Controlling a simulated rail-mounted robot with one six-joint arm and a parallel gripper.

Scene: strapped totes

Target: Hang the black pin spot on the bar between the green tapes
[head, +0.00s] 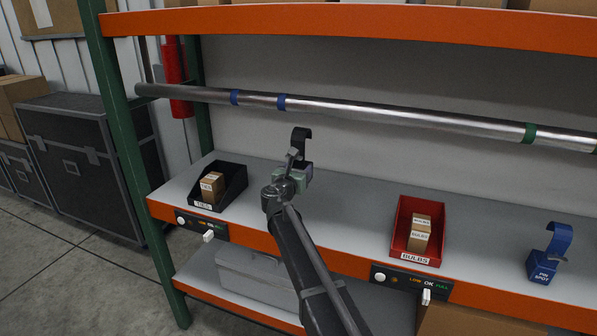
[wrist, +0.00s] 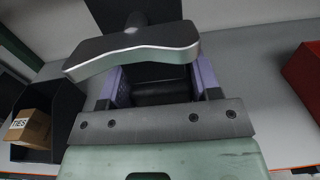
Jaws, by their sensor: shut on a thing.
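The black pin spot (head: 303,134) is in my gripper (head: 298,163), its curved hook pointing up. In the wrist view its dark body (wrist: 160,88) sits between the two fingers of my gripper (wrist: 162,78), which are shut on it. The silver bar (head: 400,113) runs across the shelf bay, behind and above the pin spot; the hook appears apart from it. One green tape (head: 529,133) shows clearly near the bar's right end; a second green tape is not clearly visible. Two blue tapes (head: 234,97) (head: 281,102) are on its left part.
A blue pin spot (head: 543,266) stands on the shelf at right. A red BULBS bin (head: 400,240) and a black TIES bin (head: 235,183) hold small boxes. An orange beam (head: 350,20) crosses above the bar. The shelf between the bins is clear.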

